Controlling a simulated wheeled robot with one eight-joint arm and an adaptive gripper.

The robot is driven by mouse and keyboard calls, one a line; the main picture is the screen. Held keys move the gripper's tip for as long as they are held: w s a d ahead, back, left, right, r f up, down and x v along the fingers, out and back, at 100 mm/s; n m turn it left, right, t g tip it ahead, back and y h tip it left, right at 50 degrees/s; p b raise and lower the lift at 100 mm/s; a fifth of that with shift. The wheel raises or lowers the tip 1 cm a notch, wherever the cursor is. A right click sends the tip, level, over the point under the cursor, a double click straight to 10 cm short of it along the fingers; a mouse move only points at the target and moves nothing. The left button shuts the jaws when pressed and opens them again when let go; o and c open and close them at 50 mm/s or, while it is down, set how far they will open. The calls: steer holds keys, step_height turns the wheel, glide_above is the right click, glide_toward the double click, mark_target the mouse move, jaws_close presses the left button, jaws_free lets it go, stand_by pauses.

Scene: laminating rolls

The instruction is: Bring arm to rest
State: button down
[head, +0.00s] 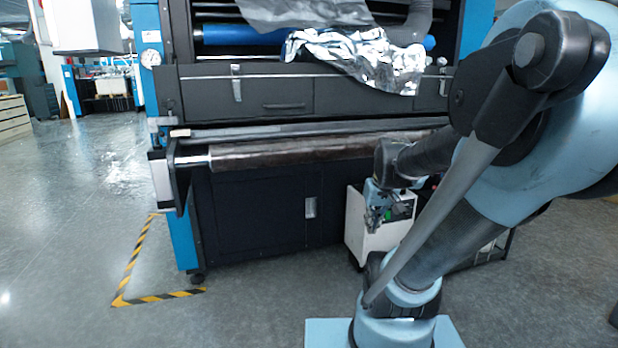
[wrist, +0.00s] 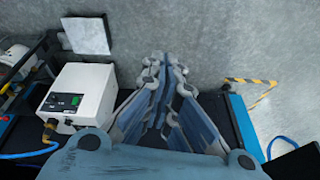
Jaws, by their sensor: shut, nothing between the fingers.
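My gripper (wrist: 167,68) is shut and empty in the wrist view, its fingers together and pointing away over the grey floor. In the head view my gripper (head: 374,226) is small, in front of the white box beside the laminating machine. My arm fills the right side of the head view and hides part of the machine. No object is held.
The laminating machine (head: 255,222) has a dark roller (head: 290,152) along its front and crumpled silver film (head: 365,55) above. A white control box (wrist: 82,95) stands close left of my gripper in the wrist view. Yellow-black tape (head: 132,262) marks the floor; the floor at left is clear.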

steer(key=s+f+m+g+h, duration=0.1)
steer(key=s+f, duration=0.3)
steer(key=s, duration=0.6)
steer(key=shift+d, duration=0.25)
steer(key=shift+w+f, duration=0.25)
steer(key=shift+w, duration=0.15)
steer(key=shift+w, duration=0.1)
